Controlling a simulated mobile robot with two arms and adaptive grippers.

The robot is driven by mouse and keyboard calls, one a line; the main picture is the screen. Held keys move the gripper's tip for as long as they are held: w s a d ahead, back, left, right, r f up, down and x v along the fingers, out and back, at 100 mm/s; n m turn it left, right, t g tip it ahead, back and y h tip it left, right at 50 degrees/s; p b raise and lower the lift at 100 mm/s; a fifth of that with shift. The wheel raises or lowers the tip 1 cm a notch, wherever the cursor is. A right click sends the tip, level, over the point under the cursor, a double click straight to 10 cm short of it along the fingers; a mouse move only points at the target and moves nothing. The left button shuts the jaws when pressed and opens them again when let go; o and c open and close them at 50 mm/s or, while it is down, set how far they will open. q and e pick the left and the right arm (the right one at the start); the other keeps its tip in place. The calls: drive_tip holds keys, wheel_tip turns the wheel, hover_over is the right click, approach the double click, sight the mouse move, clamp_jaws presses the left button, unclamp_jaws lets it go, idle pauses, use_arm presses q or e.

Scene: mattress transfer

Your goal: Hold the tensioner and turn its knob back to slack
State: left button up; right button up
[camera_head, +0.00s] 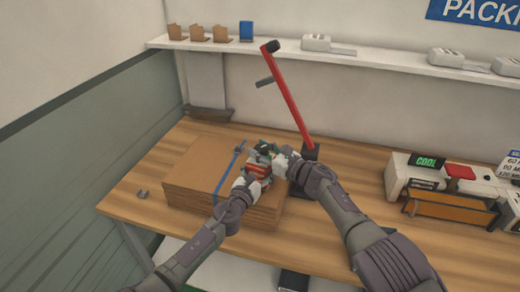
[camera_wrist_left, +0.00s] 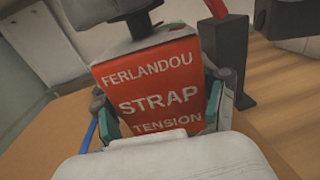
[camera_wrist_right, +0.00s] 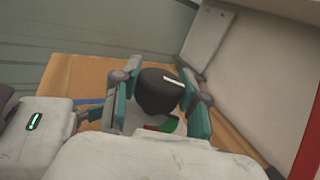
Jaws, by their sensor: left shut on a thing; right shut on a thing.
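The tensioner is a red box lettered "FERLANDOU STRAP TENSION" (camera_wrist_left: 155,85) in the left wrist view. It sits above the cardboard stack (camera_head: 195,165). My left gripper (camera_head: 258,176) is shut on its body, with fingers along both sides. A dark knob (camera_wrist_right: 158,92) with a white line shows in the right wrist view. My right gripper (camera_head: 268,153) is shut on this knob, one finger on each side. A green and red patch (camera_wrist_right: 164,125) shows beside the knob, partly hidden. A blue strap (camera_head: 229,167) runs over the stack. The grippers hide much of the tensioner in the head view.
A red lever (camera_head: 290,100) stands on a dark base behind the stack. A shelf (camera_head: 380,65) runs along the wall. A device with a green "COOL" display (camera_head: 427,161) stands at right on the wooden table (camera_head: 345,170). A small grey clip (camera_head: 142,194) lies left of the stack.

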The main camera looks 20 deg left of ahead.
drive_tip(key=shift+w+d, duration=0.1)
drive_tip(key=shift+w, duration=0.05)
drive_tip(key=o, duration=1.2)
drive_tip(key=shift+v, duration=0.8)
drive_tip(key=v, duration=1)
